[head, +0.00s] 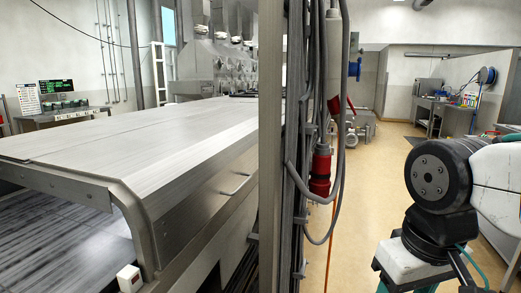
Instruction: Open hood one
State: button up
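A long metal dryer hood (185,140) runs from the left front into the distance. Its top is brushed grey panels with a seam between them, and its near side slopes down. A thin bar handle (236,185) sits on the sloping side panel, left of an upright post. The visible hood panels lie flat and look closed. No label shows which hood is number one. My gripper is out of view. Only dark and white links of my arm show at the lower right, across the post from the hood.
A metal post (270,150) with hanging grey cables and a red plug (320,170) stands between the hood and my arm. The tan floor (375,180) is open behind the cables.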

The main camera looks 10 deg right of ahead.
aim_at(181, 171)
jog(key=z, duration=0.2)
jog(key=i, duration=0.25)
jog(key=z, duration=1.05)
jog(key=i, duration=1)
jog(key=z, duration=0.65)
jog(key=i, duration=1.05)
jog(key=u, duration=0.75)
jog(key=i, duration=0.9)
jog(key=u, duration=1.2)
jog(key=i, duration=0.3)
jog(key=u, duration=0.2)
